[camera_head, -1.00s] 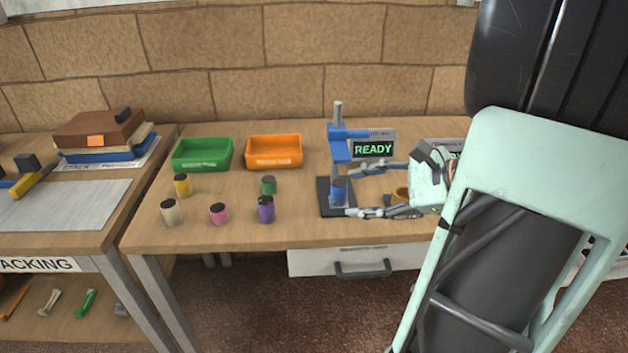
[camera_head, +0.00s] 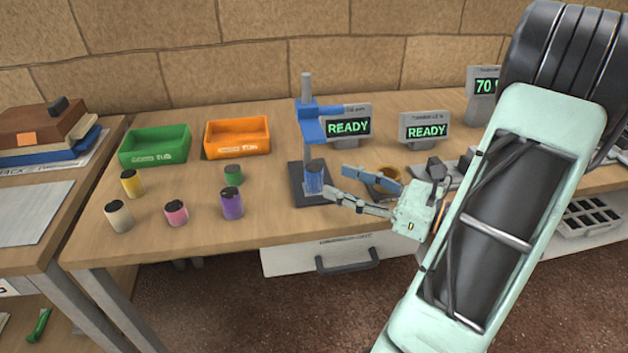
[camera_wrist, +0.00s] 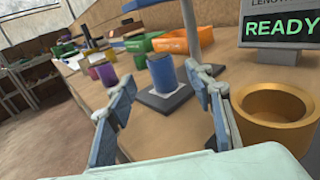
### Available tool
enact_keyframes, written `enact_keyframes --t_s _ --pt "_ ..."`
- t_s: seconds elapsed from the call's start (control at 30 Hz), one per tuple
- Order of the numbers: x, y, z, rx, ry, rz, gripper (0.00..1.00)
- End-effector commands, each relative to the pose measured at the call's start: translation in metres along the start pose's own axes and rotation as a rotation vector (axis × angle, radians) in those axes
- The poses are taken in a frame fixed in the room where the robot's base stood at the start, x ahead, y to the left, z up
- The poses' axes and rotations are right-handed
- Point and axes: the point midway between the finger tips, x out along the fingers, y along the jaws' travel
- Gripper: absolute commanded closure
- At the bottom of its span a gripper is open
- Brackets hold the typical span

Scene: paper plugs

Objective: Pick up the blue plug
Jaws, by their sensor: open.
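The blue plug (camera_head: 314,178) stands upright on the dark base of a blue press-like stand (camera_head: 311,125), below its blue head. It also shows in the wrist view (camera_wrist: 162,74), ahead of my gripper and between the lines of its two fingers. My gripper (camera_head: 335,182) is open and empty, to the right of the plug in the head view. In the wrist view my gripper (camera_wrist: 160,88) has its fingers wide apart, with the plug beyond the fingertips. I cannot tell whether a finger touches the plug.
Yellow (camera_head: 132,184), cream (camera_head: 118,216), pink (camera_head: 176,213), green (camera_head: 233,175) and purple (camera_head: 231,203) plugs stand to the left. A green bin (camera_head: 155,159) and an orange bin (camera_head: 237,151) are behind. A gold ring-shaped cup (camera_wrist: 275,115) sits close right of my gripper. Displays (camera_head: 348,127) read READY.

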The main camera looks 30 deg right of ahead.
Motion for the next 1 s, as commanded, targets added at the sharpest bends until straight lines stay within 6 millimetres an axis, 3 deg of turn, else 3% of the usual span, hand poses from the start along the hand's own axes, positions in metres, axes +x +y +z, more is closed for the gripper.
enact_keyframes --t_s 0.17,0.5,0.8,1.0 --pt "0.013 0.000 -0.001 -0.001 0.001 0.001 0.52" --pt "0.063 0.000 -0.002 -0.002 0.001 0.002 0.52" --pt "0.069 0.000 0.000 -0.001 0.002 -0.001 0.52" --pt "0.069 0.000 0.000 -0.001 0.001 -0.001 0.72"
